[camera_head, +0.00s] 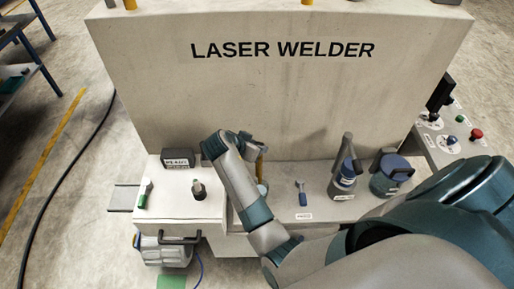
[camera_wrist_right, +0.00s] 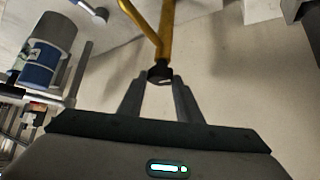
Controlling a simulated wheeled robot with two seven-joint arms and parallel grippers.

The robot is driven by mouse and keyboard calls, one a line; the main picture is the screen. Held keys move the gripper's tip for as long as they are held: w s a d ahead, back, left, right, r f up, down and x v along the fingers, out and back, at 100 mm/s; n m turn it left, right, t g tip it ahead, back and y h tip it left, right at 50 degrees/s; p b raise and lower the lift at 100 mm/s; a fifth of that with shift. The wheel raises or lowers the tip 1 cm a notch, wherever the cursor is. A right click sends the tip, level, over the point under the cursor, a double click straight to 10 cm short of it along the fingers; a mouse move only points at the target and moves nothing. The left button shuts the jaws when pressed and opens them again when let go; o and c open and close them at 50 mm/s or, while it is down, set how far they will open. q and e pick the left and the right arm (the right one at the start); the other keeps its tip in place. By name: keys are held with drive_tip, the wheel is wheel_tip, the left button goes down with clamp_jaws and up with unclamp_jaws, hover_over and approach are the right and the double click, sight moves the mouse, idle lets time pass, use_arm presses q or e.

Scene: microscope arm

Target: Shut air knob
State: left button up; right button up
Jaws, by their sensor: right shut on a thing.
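The air knob (camera_wrist_right: 160,74) is a small black knob at the end of a yellow pipe in the right wrist view. My right gripper (camera_wrist_right: 160,84) is shut on the knob, with one grey finger on either side of it. In the head view my right arm reaches across to the front of the laser welder (camera_head: 285,85) and hides the knob and most of the gripper. A bit of the yellow pipe (camera_head: 260,168) shows beside my wrist. I cannot tell which way the knob is turned. My left gripper is not in view.
A blue-and-grey device with a handle (camera_head: 345,178) and a blue lidded pot (camera_head: 390,175) stand on the right ledge. The left ledge has a green-handled lever (camera_head: 144,194) and a dark knob (camera_head: 198,190).

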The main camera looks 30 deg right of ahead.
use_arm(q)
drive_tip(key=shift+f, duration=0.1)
use_arm(e)
drive_tip(key=shift+d+r, duration=0.1)
drive_tip(key=o, duration=1)
drive_tip(key=shift+o, duration=0.2)
